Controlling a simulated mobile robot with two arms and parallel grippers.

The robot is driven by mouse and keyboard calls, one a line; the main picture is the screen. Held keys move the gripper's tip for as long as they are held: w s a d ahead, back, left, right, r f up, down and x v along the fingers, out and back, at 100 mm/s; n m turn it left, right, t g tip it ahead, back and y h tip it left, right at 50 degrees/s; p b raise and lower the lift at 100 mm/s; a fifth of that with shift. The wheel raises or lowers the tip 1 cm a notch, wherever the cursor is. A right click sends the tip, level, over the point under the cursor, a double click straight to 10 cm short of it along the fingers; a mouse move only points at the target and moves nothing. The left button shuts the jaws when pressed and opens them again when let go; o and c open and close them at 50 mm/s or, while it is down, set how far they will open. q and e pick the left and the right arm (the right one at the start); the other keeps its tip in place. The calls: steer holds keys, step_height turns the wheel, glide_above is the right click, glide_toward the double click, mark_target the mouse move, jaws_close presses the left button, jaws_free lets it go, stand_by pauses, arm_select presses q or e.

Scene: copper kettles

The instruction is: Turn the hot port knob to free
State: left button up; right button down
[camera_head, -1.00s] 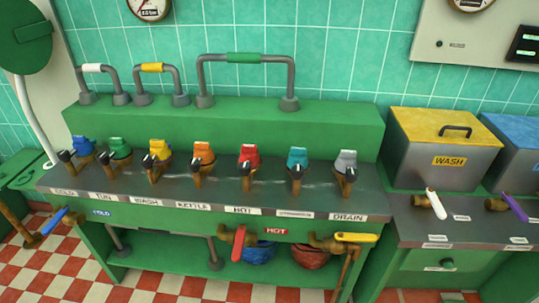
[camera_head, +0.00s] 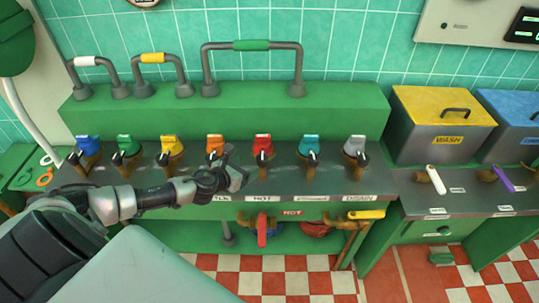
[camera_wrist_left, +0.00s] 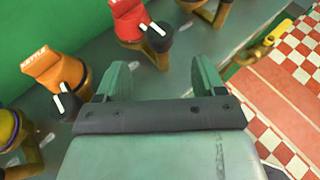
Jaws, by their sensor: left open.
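The hot port is a red-topped valve (camera_head: 263,144) behind the HOT label on the grey counter. Its black knob with a white pointer line shows in the left wrist view (camera_wrist_left: 157,38), below the red cap (camera_wrist_left: 127,18). My left gripper (camera_head: 239,168) reaches in from the left, over the counter just left of the hot port. In the left wrist view its two fingers (camera_wrist_left: 163,78) are apart and empty, and the hot knob lies beyond the gap between them. The orange kettle valve (camera_wrist_left: 55,68) and its knob sit just left of the left finger. My right gripper is out of view.
Other valves flank the hot one, such as teal (camera_head: 309,144) and grey (camera_head: 355,145). A green ledge with pipe handles (camera_head: 252,45) stands behind. A red lever (camera_head: 262,230) and a yellow lever (camera_head: 367,214) sit below the front edge. A yellow-lidded wash box (camera_head: 440,125) is at right.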

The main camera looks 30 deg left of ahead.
mark_target(260, 160)
arm_select(q)
steer(key=x, duration=0.8)
steer(key=shift+f, duration=0.1)
steer(key=shift+w+f, duration=0.2)
steer(key=shift+w, duration=0.45)
steer(key=shift+w+f, duration=0.1)
steer(key=shift+w, duration=0.1)
steer(key=shift+c, duration=0.4)
